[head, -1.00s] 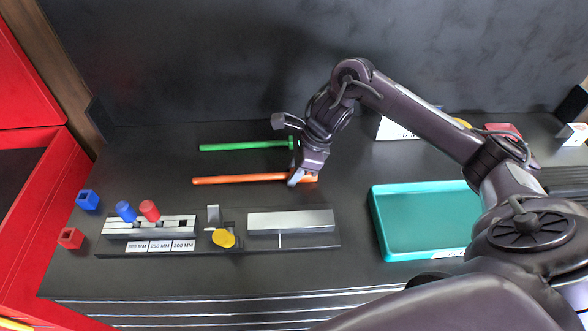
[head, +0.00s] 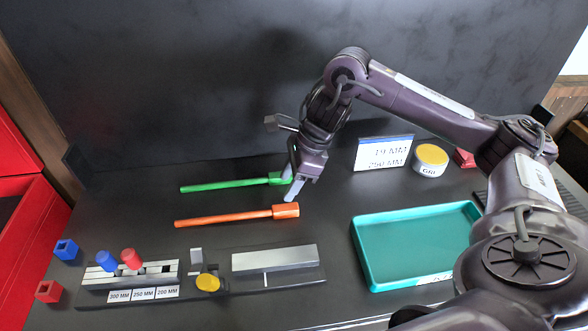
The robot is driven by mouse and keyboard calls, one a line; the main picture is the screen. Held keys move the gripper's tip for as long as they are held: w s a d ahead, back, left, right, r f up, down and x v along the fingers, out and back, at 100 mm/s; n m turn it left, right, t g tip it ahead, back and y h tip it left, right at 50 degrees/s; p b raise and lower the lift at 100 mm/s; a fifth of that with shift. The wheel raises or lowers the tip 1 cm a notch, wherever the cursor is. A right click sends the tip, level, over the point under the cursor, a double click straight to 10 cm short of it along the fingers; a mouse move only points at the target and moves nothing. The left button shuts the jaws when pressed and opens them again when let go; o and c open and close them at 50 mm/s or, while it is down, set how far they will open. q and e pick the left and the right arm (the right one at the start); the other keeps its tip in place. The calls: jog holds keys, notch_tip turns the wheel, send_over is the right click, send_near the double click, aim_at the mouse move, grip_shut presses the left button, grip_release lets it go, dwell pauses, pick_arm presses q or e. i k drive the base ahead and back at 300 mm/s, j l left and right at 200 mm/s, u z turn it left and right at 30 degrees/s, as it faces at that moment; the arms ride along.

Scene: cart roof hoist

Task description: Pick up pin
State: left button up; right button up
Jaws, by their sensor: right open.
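A green pin (head: 228,186) lies on the dark bench, its thicker head at the right end. An orange pin (head: 222,217) lies nearer to me, roughly parallel, its wider head (head: 285,211) also at the right. My right gripper (head: 292,182) is open and points down at the pins' right ends. One finger is beside the green pin's head and partly covers it; the other is just behind the orange head. I cannot tell whether either finger touches a pin. My left gripper is not in view.
A slotted block (head: 130,278) with blue and red pegs, labelled 300, 250 and 200 MM, stands front left, beside a gauge with a yellow knob (head: 207,283). A teal tray (head: 362,262) is at right. A sign (head: 383,153) and yellow-topped tub (head: 431,158) stand behind.

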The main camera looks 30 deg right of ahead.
aim_at(130, 255)
jog(key=k+j, duration=1.15)
jog(key=k, duration=0.15)
